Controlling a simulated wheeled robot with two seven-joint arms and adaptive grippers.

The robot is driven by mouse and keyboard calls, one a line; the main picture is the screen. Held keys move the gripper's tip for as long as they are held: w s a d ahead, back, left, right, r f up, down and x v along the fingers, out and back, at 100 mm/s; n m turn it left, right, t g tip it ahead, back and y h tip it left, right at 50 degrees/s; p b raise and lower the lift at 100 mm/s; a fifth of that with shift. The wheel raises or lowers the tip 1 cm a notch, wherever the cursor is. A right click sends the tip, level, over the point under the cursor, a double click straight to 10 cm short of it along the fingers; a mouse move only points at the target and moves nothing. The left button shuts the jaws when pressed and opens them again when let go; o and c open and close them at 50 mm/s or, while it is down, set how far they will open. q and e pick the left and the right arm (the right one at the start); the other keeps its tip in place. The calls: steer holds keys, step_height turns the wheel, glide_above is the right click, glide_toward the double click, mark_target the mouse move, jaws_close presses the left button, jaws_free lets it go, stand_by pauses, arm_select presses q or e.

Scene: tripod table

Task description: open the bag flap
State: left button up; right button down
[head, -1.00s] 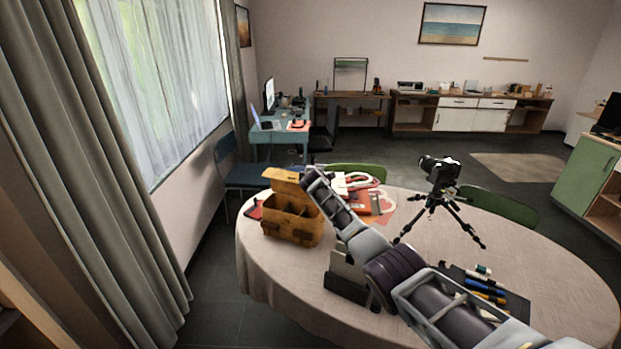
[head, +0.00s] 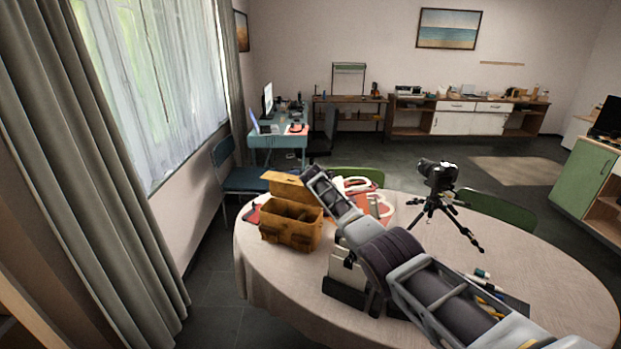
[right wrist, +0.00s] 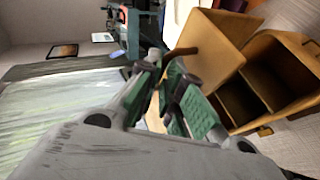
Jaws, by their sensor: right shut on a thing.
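The tan bag (head: 290,233) stands on the left part of the round table. Its flap (head: 288,187) is raised and tilts back from the far rim, so the mouth is uncovered. In the right wrist view the flap (right wrist: 208,48) and the divided compartments (right wrist: 254,92) show at the right. My right gripper (right wrist: 167,65) is at the flap's edge, shut on a narrow tan part of it between the green-padded fingers. In the head view my right arm reaches across the table to the flap, and its fingertips are hard to make out. My left gripper is not in view.
On the table (head: 500,250), a camera on a tripod (head: 445,200) stands right of my arm. A dark holder (head: 348,295) and pens (head: 487,287) lie near the front. Red and white items (head: 372,200) lie behind my arm. A blue chair (head: 240,178) stands behind the bag.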

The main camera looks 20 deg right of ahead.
steer(key=shift+r, duration=0.15)
steer(key=c, duration=1.6)
jaws_free()
steer(key=shift+s+a+r, duration=0.2)
steer(key=shift+s, duration=0.4)
steer(key=shift+v, duration=5.35)
steer(key=shift+f, duration=0.1)
